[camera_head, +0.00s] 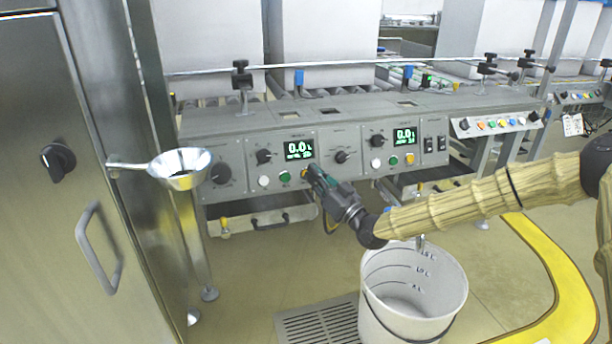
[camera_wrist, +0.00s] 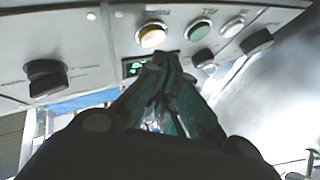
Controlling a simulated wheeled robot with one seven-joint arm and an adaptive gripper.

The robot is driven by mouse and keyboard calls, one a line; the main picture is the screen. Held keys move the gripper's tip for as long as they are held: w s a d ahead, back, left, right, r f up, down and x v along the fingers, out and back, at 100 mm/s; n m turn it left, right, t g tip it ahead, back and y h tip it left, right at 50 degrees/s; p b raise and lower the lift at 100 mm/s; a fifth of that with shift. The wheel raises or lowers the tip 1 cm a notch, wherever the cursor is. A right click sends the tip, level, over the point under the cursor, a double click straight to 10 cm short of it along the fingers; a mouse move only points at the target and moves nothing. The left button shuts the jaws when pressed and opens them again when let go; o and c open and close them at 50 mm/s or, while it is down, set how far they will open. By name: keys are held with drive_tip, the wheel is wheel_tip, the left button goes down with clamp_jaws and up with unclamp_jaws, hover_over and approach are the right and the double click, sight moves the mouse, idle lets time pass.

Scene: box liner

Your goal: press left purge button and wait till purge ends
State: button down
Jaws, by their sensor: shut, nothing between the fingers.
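The control panel (camera_head: 330,150) has a left and a right section, each with a lit display reading 0.0. In the left section, a white button (camera_head: 263,181) and a green button (camera_head: 285,176) show below the left display (camera_head: 298,149). My gripper (camera_head: 308,170) is shut and empty, its tips at the spot right of the green button. The wrist view shows an amber button (camera_wrist: 152,35) just beyond the shut fingertips (camera_wrist: 165,60), with the green button (camera_wrist: 199,29) and white button (camera_wrist: 232,26) beside it. I cannot tell whether the tips touch the amber button.
The right section has white, green and yellow buttons (camera_head: 409,158). A white bucket (camera_head: 412,290) stands on the floor below my arm, near a floor grate (camera_head: 318,322). A metal funnel (camera_head: 180,170) is fixed beside the steel cabinet (camera_head: 60,200) at left. Black knobs (camera_wrist: 47,80) stick out near the gripper.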

drive_tip(key=shift+w+a, duration=0.1)
drive_tip(key=shift+w, duration=0.1)
idle(0.7)
drive_tip(key=shift+w+f, duration=0.15)
drive_tip(key=shift+w, duration=0.05)
drive_tip(key=shift+w+a+f, duration=0.1)
drive_tip(key=shift+w+a, duration=0.05)
drive_tip(key=shift+w, duration=0.2)
idle(0.9)
drive_tip(key=shift+s, duration=0.1)
idle(0.8)
drive_tip(key=shift+s+d+r+p, duration=0.25)
drive_tip(key=shift+s+r+p, duration=0.1)
drive_tip(key=shift+s, duration=0.25)
drive_tip(key=shift+s+d+r+p, duration=0.25)
drive_tip(key=shift+s+p, duration=0.15)
drive_tip(key=shift+s, duration=0.35)
drive_tip(key=shift+s+d+r+p, duration=0.25)
drive_tip(key=shift+s+p, duration=0.15)
drive_tip(key=shift+s, duration=0.35)
drive_tip(key=shift+s+d+r+p, duration=0.25)
drive_tip(key=shift+s+p, duration=0.15)
drive_tip(key=shift+s, duration=0.35)
